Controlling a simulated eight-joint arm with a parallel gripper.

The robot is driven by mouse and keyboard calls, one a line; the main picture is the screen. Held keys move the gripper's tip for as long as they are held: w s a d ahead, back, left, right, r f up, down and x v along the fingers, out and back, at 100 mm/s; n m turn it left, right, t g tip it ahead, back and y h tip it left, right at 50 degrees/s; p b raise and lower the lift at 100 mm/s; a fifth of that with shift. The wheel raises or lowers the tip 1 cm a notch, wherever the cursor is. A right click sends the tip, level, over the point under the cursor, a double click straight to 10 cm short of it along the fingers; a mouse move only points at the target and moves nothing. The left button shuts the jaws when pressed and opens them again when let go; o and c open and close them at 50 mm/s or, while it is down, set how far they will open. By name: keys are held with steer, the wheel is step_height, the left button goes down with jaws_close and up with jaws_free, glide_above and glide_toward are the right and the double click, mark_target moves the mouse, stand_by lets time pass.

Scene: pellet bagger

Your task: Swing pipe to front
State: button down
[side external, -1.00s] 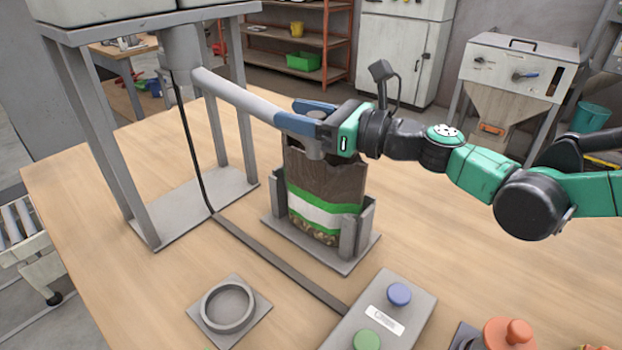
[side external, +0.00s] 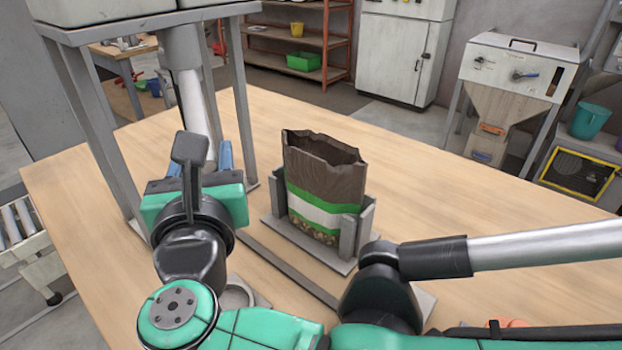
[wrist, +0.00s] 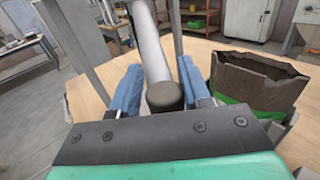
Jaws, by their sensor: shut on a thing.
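The grey pipe (side external: 196,105) hangs from the hopper stand and points toward the front of the table, left of the bag. My gripper (side external: 200,160) is shut on the pipe's outer end, a blue finger on each side. In the wrist view the pipe (wrist: 150,45) runs away from me between the blue fingers (wrist: 158,88), and its dark round end shows. My wrist hides the pipe end in the side view. The open brown bag (side external: 325,175) with green and white bands stands upright in its holder, clear of the pipe; it also shows in the wrist view (wrist: 258,85).
The grey bag holder (side external: 348,236) stands right of my gripper. The hopper stand's legs (side external: 98,140) rise close on the left. The table's right rear is clear.

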steer(key=shift+a+m+h, duration=0.65)
steer(key=shift+m+h, duration=0.15)
steer(key=shift+h, duration=0.5)
steer(key=c, duration=0.7)
jaws_free()
steer(key=shift+c, duration=0.2)
steer(key=shift+o, duration=1)
steer(key=shift+a, duration=0.1)
